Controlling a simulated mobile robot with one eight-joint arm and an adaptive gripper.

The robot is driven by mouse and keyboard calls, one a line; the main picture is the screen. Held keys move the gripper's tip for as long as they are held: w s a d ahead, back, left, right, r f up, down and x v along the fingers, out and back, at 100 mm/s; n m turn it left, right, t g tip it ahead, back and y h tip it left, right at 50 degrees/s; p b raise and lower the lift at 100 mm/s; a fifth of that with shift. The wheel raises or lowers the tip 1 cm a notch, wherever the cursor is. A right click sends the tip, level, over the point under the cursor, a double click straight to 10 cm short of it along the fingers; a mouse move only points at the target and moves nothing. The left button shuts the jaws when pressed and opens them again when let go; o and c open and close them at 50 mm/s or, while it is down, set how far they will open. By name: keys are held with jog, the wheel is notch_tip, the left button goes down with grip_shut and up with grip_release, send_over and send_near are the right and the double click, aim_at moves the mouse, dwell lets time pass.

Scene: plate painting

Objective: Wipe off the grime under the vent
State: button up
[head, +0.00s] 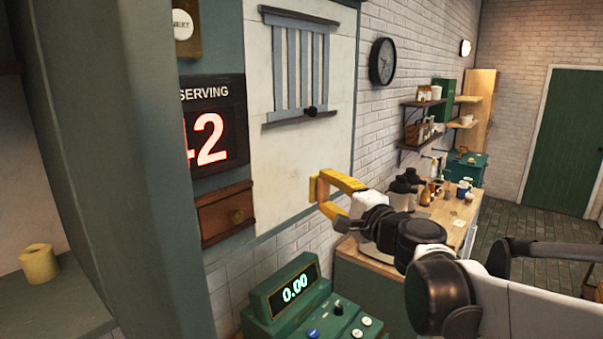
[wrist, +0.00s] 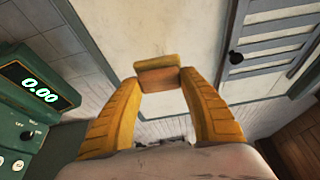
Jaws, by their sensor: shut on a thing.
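The vent (head: 300,68) has grey-blue slats and a black knob, set in a cream wall panel (head: 285,165). It also shows at the upper right in the wrist view (wrist: 268,48). No distinct grime stands out on the panel below it; part of the panel is hidden by my gripper. My yellow gripper (head: 324,192) is below and right of the vent, in front of the panel. It is shut on a small yellow-brown block, seemingly a sponge (wrist: 158,69), between its fingertips. I cannot tell whether the block touches the panel.
A green scale (head: 290,300) reading 0.00 stands below the panel. A "serving" display (head: 213,128) and a wooden drawer (head: 226,214) are left of the panel. A counter (head: 460,225) with jars and cups lies behind my arm. A yellow roll (head: 38,264) sits far left.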

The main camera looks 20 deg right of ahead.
aim_at(309, 190)
jog(key=shift+w+a+f, duration=0.15)
jog(key=shift+w+a, duration=0.1)
jog(key=shift+a, duration=0.3)
jog(key=shift+w+a+b, duration=0.25)
jog(key=shift+w+a, duration=0.5)
jog(key=shift+w, duration=0.3)
jog(key=shift+w+a+b, duration=0.25)
jog(key=shift+w+a, duration=0.5)
jog(key=shift+w, duration=0.25)
jog(key=shift+w+a, duration=0.55)
jog(key=shift+w, duration=0.25)
jog(key=shift+w+d+b, duration=0.3)
jog(key=shift+w+d, duration=0.25)
jog(key=shift+d, duration=0.3)
jog(key=shift+w+d+b, duration=0.3)
jog(key=shift+w+d, duration=0.25)
jog(key=shift+d, duration=0.25)
jog(key=shift+w, duration=0.1)
jog(key=shift+c, duration=0.4)
jog(key=shift+s+a, duration=0.65)
jog(key=shift+a, duration=0.25)
jog(key=shift+s+a, duration=0.65)
jog(key=shift+a, duration=0.2)
jog(key=shift+d, duration=0.1)
